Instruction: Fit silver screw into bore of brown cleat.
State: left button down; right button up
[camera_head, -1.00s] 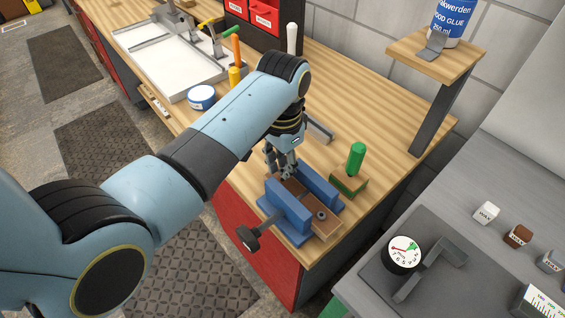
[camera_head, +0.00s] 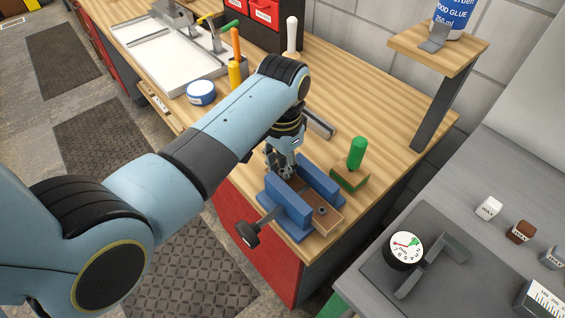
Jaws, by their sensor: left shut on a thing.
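The brown cleat (camera_head: 307,198) lies along a lighter wooden board (camera_head: 328,225) between the jaws of a blue vise (camera_head: 290,209). A small round ring with a dark centre (camera_head: 322,210) shows at the cleat's near end. My left gripper (camera_head: 286,172) points down over the cleat's far end, between the vise jaws. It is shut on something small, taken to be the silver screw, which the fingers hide. The cleat's far end and any bore there are also hidden, so I cannot tell whether screw and cleat touch. My right gripper is not in view.
A green-handled tool stands in a wooden block (camera_head: 350,178) just right of the vise. A grey bar (camera_head: 318,125) lies behind my gripper. A blue-and-white tin (camera_head: 201,93) stands left of my arm.

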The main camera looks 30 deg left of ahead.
pick_arm(q)
jog(key=c, duration=1.2)
grip_release()
jog(key=shift+r, duration=0.2)
notch_tip(320, 180, up, 12)
jog(key=shift+f, duration=0.25)
jog(key=shift+s, duration=0.1)
